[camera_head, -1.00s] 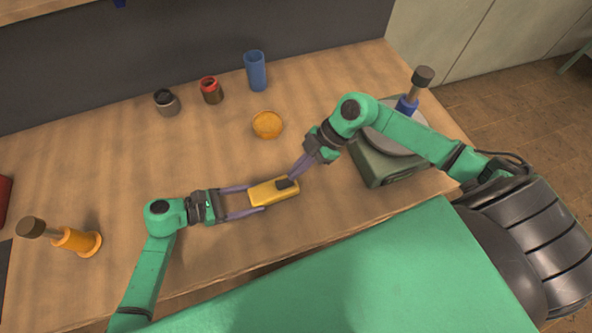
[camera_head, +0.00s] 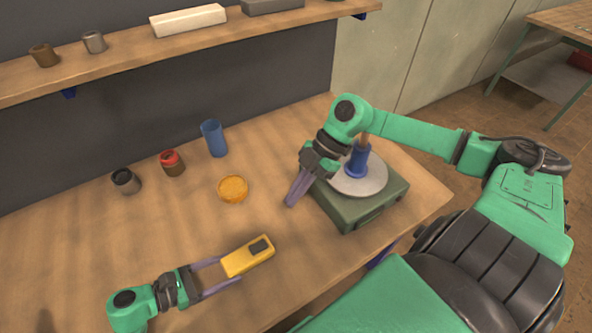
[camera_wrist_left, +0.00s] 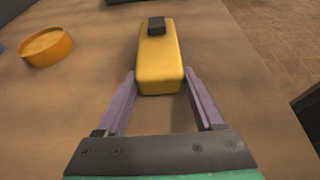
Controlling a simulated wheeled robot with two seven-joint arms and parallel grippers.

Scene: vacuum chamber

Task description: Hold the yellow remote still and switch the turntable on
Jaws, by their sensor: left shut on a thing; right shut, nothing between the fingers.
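The yellow remote (camera_head: 240,262) lies on the wooden table with a dark button (camera_head: 259,247) on top near its far end. It also shows in the left wrist view (camera_wrist_left: 159,62). My left gripper (camera_head: 225,275) is shut on the near end of the remote, one finger on each side. My right gripper (camera_head: 290,203) is shut and empty, over the table between the remote and the turntable. The turntable is a grey disc (camera_head: 372,185) on a dark green base (camera_head: 352,215). A blue-bodied thing (camera_head: 357,158) stands on the disc, its upper part behind my right arm.
An orange round dish (camera_head: 233,189), a blue cup (camera_head: 214,138), a red-topped jar (camera_head: 172,163) and a dark-topped jar (camera_head: 125,181) stand behind the remote. A shelf (camera_head: 120,71) runs above them. The table's middle is clear.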

